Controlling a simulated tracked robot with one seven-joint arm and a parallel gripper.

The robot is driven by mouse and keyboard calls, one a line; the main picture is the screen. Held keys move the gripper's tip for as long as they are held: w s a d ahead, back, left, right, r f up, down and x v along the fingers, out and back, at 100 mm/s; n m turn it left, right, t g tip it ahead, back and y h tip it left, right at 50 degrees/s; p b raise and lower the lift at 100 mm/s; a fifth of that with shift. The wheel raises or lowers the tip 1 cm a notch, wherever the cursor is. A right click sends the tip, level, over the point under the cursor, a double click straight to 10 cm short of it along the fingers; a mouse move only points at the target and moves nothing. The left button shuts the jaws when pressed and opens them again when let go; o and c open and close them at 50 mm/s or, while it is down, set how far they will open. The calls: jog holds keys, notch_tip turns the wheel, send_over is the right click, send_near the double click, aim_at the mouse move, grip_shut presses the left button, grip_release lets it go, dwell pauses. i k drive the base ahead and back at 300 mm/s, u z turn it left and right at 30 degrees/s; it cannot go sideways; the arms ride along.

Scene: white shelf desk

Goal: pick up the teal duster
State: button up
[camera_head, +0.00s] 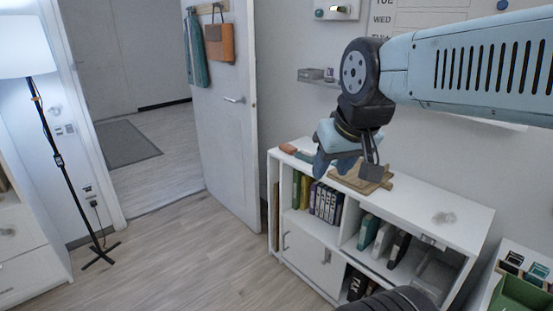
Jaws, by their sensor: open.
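A small grey-teal object (304,157), which may be the teal duster, lies on the left part of the white shelf desk's top (410,198). It is small in the picture, and I cannot make out its full shape. My gripper (346,170) hangs from the arm over the desk top, just right of that object, with its fingers apart. I see nothing held between them. The gripper hides part of the desk top and of a wooden board (383,184) behind it. I cannot tell the gripper's exact height above the surface.
A small orange-brown block (288,148) lies at the desk's left end, and a grey smudge-like patch (444,217) at its right. A small wall ledge (318,77) holds items. A green bin (521,295) stands at lower right.

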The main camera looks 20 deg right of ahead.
aim_at(306, 156)
jog(key=z, duration=1.15)
jog(key=i, duration=0.1)
jog(key=u, duration=2.8)
jog(key=i, duration=2.1)
jog(key=z, duration=3.2)
